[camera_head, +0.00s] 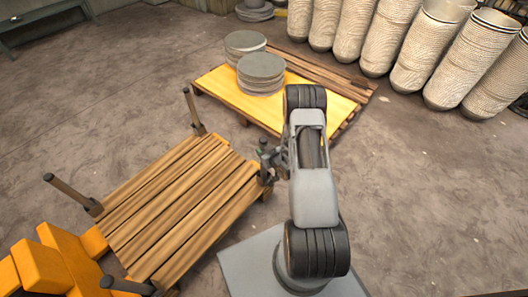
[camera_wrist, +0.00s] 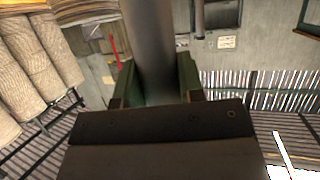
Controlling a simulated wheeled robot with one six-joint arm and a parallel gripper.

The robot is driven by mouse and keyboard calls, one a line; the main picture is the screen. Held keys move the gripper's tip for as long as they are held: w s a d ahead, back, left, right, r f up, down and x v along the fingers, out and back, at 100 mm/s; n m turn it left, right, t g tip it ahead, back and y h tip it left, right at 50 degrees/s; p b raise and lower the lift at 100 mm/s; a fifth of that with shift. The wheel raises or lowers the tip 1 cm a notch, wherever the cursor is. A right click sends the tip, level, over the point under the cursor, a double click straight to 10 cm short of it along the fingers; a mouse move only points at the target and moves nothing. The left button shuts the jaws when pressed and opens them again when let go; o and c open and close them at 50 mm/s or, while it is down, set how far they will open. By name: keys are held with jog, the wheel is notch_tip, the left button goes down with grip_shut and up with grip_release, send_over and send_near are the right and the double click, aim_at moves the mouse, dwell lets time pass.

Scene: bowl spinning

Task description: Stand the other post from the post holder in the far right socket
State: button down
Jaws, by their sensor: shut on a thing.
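My gripper (camera_head: 268,160) is at the right corner of the slatted wooden pallet (camera_head: 180,200). In the wrist view its green fingers (camera_wrist: 156,80) are shut on a thick grey post (camera_wrist: 150,35), one finger on each side. In the head view the held post is mostly hidden by my gripper and arm, so I cannot tell whether its end is in a socket there. Other posts stand at the pallet's corners: a back post (camera_head: 194,110), a left post (camera_head: 72,193) and a front post (camera_head: 128,286). I cannot make out the post holder for certain.
A yellow-topped pallet (camera_head: 220,88) with stacks of grey discs (camera_head: 261,72) lies behind my gripper. Tall stacks of bowls (camera_head: 395,45) line the back right. Orange blocks (camera_head: 65,262) sit at the front left. The floor on the right is clear.

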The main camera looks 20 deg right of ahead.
jog(key=shift+f, duration=0.1)
jog(key=c, duration=0.7)
grip_release()
jog(key=shift+c, duration=0.2)
